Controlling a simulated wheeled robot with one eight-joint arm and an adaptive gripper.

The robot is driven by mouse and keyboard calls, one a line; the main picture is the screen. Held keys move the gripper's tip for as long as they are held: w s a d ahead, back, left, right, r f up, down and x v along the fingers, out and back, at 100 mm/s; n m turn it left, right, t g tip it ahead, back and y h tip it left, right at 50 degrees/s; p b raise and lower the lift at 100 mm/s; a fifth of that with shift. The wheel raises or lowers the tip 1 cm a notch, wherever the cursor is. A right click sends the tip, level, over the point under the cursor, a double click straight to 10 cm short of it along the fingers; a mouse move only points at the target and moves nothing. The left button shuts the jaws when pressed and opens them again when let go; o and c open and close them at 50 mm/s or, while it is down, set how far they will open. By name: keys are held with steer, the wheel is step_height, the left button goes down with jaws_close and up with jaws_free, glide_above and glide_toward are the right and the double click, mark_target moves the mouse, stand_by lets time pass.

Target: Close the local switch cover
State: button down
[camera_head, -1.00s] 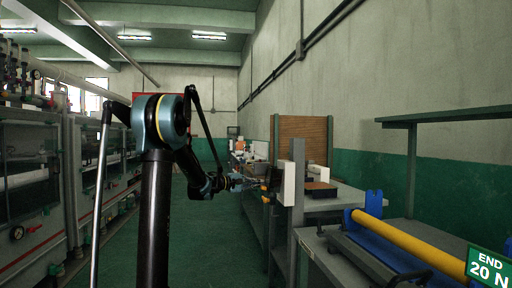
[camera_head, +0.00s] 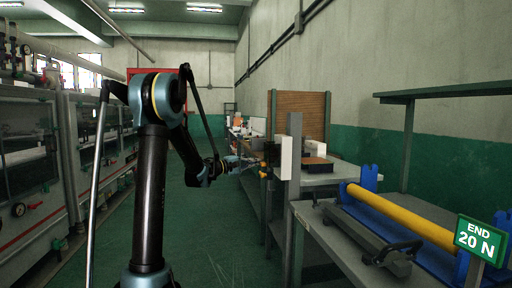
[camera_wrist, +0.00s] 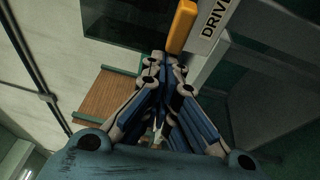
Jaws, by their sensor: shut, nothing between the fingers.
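A white box (camera_head: 287,158) is on a grey upright post at the near end of the right-hand benches. A dark square panel (camera_head: 272,153), apparently the switch cover, stands out from its left side. In the wrist view the box face reads "DRIVE" (camera_wrist: 212,20), and the dark panel (camera_wrist: 128,22) stands at an angle to it. An orange tab (camera_wrist: 181,27) lies between them. My gripper (camera_head: 256,165) is shut and empty beside the panel. In the wrist view its fingertips (camera_wrist: 165,58) are just below the tab; I cannot tell whether they touch it.
A bench with a yellow roller (camera_head: 400,215) and an "END 20 N" sign (camera_head: 479,240) stands at the right. The grey post (camera_head: 294,125) is close to my gripper. Glazed machines (camera_head: 28,150) line the left. The green aisle floor (camera_head: 215,235) is clear.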

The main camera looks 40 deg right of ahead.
steer(key=v, duration=0.7)
steer(key=shift+a, duration=0.2)
steer(key=shift+s, duration=0.15)
